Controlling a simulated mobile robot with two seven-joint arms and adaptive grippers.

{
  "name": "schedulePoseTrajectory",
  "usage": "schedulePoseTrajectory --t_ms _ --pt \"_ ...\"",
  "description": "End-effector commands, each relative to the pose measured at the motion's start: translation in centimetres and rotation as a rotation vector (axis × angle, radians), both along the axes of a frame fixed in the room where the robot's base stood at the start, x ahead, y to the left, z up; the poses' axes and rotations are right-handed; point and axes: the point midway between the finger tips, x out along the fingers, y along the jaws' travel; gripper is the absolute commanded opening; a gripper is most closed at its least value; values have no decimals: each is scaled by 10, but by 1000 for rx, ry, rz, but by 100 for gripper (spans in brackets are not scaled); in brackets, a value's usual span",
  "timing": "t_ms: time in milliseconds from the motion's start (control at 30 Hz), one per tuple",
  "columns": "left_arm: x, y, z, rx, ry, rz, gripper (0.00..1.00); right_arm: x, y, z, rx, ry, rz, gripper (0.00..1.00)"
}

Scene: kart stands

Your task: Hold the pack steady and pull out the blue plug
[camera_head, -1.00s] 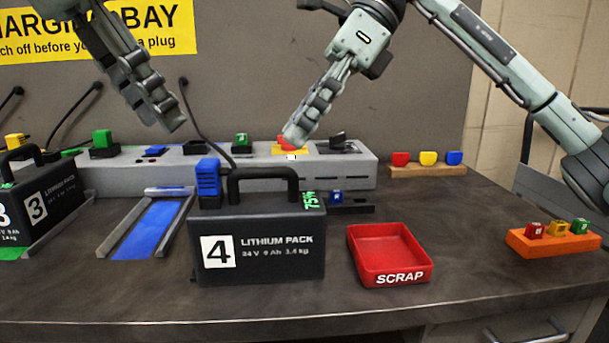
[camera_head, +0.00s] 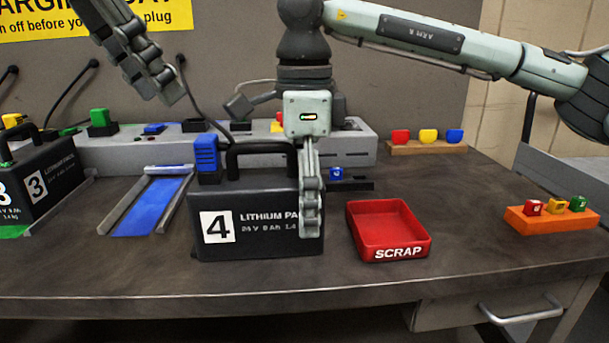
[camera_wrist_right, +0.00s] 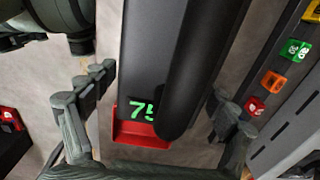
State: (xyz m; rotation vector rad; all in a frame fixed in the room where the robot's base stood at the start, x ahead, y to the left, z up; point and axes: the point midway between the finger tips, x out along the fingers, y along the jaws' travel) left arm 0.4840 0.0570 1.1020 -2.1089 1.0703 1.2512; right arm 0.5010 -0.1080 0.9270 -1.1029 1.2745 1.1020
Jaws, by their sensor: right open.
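The black lithium pack number 4 (camera_head: 258,222) stands upright on the bench, its carry handle (camera_head: 262,148) on top. The blue plug (camera_head: 207,153) sits in the pack's top left, with a dark cable beside it. My right gripper (camera_head: 311,215) is open at the pack's right end. One finger hangs in front of the pack's face. In the right wrist view the pack (camera_wrist_right: 150,50) with its green charge readout lies between the spread fingers, with gaps beside it. My left gripper (camera_head: 165,90) hangs apart, above and left of the plug; its jaw opening is unclear.
A red SCRAP tray (camera_head: 388,231) stands just right of the pack. A blue sloped slide (camera_head: 150,207) and pack number 3 (camera_head: 45,185) are to the left. The grey charger strip (camera_head: 110,155) runs behind. An orange block (camera_head: 550,220) with small plugs is at right.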

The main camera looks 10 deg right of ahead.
Motion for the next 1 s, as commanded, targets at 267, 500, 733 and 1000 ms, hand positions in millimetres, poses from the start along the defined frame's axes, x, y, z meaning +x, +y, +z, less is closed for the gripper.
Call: schedulePoseTrajectory --t_ms 267,500,733,1000 --pt "0 0 0 0 0 0 34 0 0 -8 1 0 0 86" --pt "0 0 0 0 0 0 34 0 0 -7 1 0 0 70" --pt "0 0 0 0 0 0 34 0 0 -7 1 0 0 42" --pt "0 0 0 0 0 0 34 0 0 -7 1 0 0 8"
